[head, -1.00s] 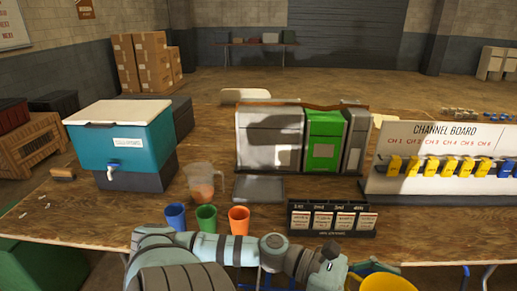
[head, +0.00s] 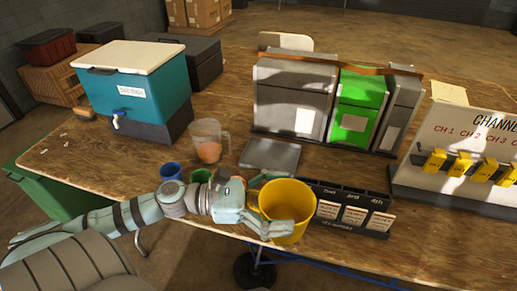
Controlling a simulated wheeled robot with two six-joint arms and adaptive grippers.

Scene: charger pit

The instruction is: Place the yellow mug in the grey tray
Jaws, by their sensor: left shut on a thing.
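The yellow mug (head: 288,204) is large in the head view, near the table's front edge. My left gripper (head: 262,206) is shut on the mug, with its fingers around the mug's left and front sides. I cannot tell whether the mug touches the table. The grey tray (head: 271,156) lies flat and empty on the table behind the mug, a little to its left. My right gripper is not in view.
A blue cup (head: 171,171) and a green cup (head: 201,176) stand behind my left arm. A clear pitcher (head: 208,141) stands left of the tray. A black card holder (head: 345,206) is right of the mug. Grey and green bins (head: 355,113) stand behind the tray.

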